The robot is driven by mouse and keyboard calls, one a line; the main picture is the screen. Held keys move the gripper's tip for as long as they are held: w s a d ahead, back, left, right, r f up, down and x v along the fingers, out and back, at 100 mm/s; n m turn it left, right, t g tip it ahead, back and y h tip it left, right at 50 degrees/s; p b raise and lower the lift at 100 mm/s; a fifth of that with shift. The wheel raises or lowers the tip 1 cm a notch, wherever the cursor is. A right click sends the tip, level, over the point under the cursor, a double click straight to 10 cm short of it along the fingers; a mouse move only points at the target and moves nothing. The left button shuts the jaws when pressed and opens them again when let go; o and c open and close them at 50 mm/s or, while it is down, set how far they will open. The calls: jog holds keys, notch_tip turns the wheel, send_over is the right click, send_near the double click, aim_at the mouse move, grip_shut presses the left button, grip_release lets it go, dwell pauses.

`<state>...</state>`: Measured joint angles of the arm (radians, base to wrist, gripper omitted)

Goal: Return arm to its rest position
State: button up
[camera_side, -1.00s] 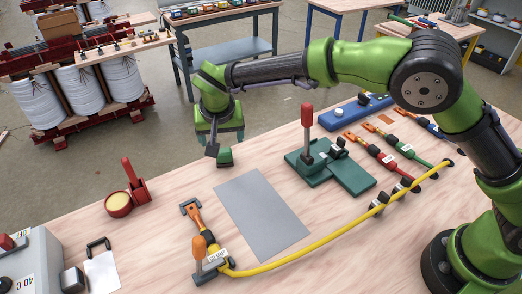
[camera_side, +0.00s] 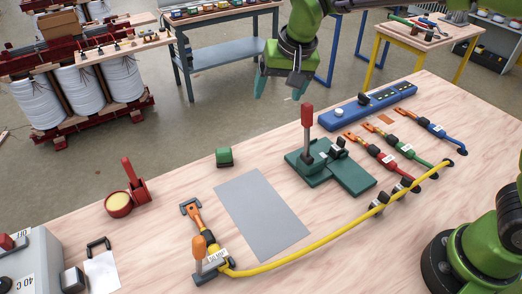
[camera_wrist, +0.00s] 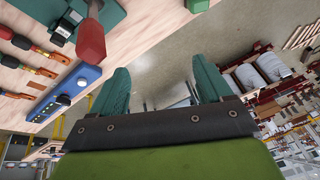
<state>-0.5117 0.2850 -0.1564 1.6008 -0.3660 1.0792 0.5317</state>
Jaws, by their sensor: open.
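My gripper (camera_side: 281,88) is at the top of the side view, raised high above the table's back edge, with its two teal fingers spread and nothing between them. In the wrist view my gripper (camera_wrist: 165,92) also shows both fingers apart and empty, with the floor and distant furniture beyond. A small green block (camera_side: 224,157) stands on the table near its back edge, below and left of my gripper and apart from it.
On the table (camera_side: 150,241) are a grey sheet (camera_side: 261,214), a green fixture with a red-handled lever (camera_side: 307,130), a blue strip (camera_side: 367,106), a yellow cable (camera_side: 330,240) with an orange-ended connector, coloured cables at right, and a red cup (camera_side: 119,204). The air around my gripper looks clear.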

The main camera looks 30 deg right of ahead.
jog(key=s+d+r+t+y, duration=0.15)
jog(key=s+d+r, duration=0.35)
jog(key=s+d, duration=0.5)
jog(key=s+d+f+t, duration=0.1)
jog(key=s, duration=0.5)
jog(key=s+d+f, duration=0.1)
jog(key=s, duration=0.5)
jog(key=shift+d+f+n+t, duration=0.3)
jog(key=shift+d+n+t, duration=0.05)
jog(key=shift+d+n, duration=0.05)
